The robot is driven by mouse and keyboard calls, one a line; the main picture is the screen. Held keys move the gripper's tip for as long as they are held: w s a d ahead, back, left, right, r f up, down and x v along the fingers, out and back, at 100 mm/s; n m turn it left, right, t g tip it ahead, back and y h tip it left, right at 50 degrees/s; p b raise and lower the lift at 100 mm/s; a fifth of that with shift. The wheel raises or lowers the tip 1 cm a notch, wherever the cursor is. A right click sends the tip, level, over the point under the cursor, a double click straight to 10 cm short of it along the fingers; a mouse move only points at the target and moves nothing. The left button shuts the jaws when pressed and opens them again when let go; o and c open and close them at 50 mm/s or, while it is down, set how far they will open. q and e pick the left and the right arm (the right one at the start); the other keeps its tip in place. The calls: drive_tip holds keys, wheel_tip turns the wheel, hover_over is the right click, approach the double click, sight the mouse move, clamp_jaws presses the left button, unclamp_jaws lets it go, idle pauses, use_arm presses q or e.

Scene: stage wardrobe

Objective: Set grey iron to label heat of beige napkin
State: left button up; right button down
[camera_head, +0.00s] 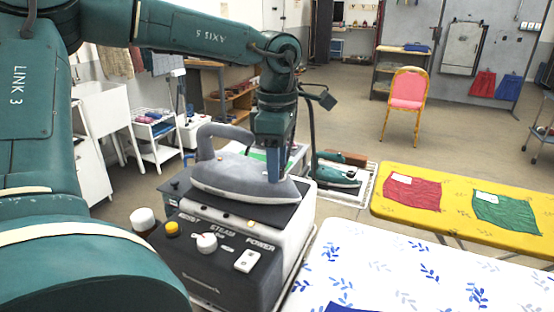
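The grey iron (240,180) rests on top of a steam station (215,262), its handle toward the left. The station's front panel has a white dial (207,242) beside the word STEAM, a yellow button (171,229) and a white POWER switch (247,261). My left gripper (274,178) points down at the right part of the iron, its tip close to the iron's upper side. I cannot tell whether it touches, or whether its fingers are apart. No beige napkin can be made out. My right gripper is not in view.
A white blue-leaf board (400,275) lies at front right, a blue cloth (350,308) at its lower edge. A yellow board (455,202) holds red (412,195) and green (505,213) cloths with white labels. A green iron (335,174) stands behind. A pink chair (406,92) is farther back.

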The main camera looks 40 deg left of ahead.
use_arm(q)
drive_tip(key=shift+o, duration=0.6)
drive_tip(key=shift+r, duration=0.1)
wheel_tip(320, 180, up, 13)
idle(0.6)
